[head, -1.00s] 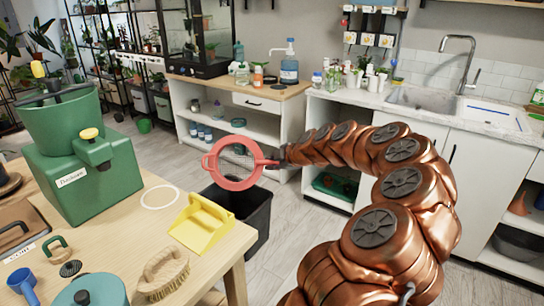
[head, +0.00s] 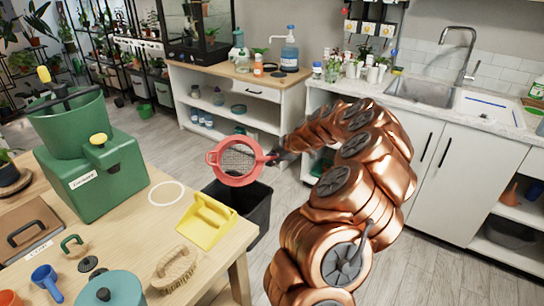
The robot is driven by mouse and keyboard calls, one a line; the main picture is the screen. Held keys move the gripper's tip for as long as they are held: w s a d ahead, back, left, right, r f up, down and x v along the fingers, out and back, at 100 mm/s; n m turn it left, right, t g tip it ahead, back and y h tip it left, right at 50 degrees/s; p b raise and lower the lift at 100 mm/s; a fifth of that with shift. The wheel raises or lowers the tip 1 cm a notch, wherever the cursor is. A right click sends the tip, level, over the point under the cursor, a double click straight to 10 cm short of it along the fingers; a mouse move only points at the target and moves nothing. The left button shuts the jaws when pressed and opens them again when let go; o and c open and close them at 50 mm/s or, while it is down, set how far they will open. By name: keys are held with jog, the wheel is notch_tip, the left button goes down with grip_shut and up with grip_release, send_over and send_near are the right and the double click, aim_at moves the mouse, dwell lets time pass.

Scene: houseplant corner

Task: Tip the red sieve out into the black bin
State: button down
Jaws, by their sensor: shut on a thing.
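The red sieve (head: 238,181) hangs in the air in the head view, with its mesh facing me and its handle to the right. My gripper (head: 281,157) is shut on the sieve's handle, and my copper arm reaches it from the right. The fingertips are small and dark here. The black bin (head: 262,211) stands on the floor past the table's right edge. In the picture the sieve overlaps the bin's top and hides part of its opening. The sieve looks tilted steeply on edge. I cannot tell whether anything is in it.
A wooden table (head: 150,238) at the left holds a green machine (head: 95,175), a yellow dustpan (head: 207,220), a brush (head: 173,268) and a teal pot (head: 108,290). A white shelf unit (head: 262,110) and sink counter stand behind. Grey floor is clear around the bin.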

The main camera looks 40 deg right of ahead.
jog(key=shift+f, duration=0.2)
jog(key=shift+w+d+f+m+g+y, duration=0.15)
jog(key=shift+d+m+g+y, duration=0.1)
jog(key=shift+g+y, duration=0.25)
jog(key=shift+w+d+f+m+g+y, duration=0.15)
jog(key=shift+m+g+y, duration=0.15)
jog(key=shift+g, duration=0.3)
jog(key=shift+f+m+g+y, duration=0.25)
jog(key=shift+f+g+y, duration=0.05)
jog(key=shift+g+y, duration=0.3)
jog(key=shift+w, duration=0.1)
jog(key=shift+f+g+y+p, duration=0.15)
jog(key=shift+g+y+p, duration=0.15)
jog(key=shift+g, duration=0.1)
jog(key=shift+f, duration=0.1)
jog(key=shift+f+m+g+y+p, duration=0.2)
jog(key=shift+m+g+y+p, duration=0.3)
jog(key=shift+p, duration=0.65)
jog(key=shift+a+f, duration=0.1)
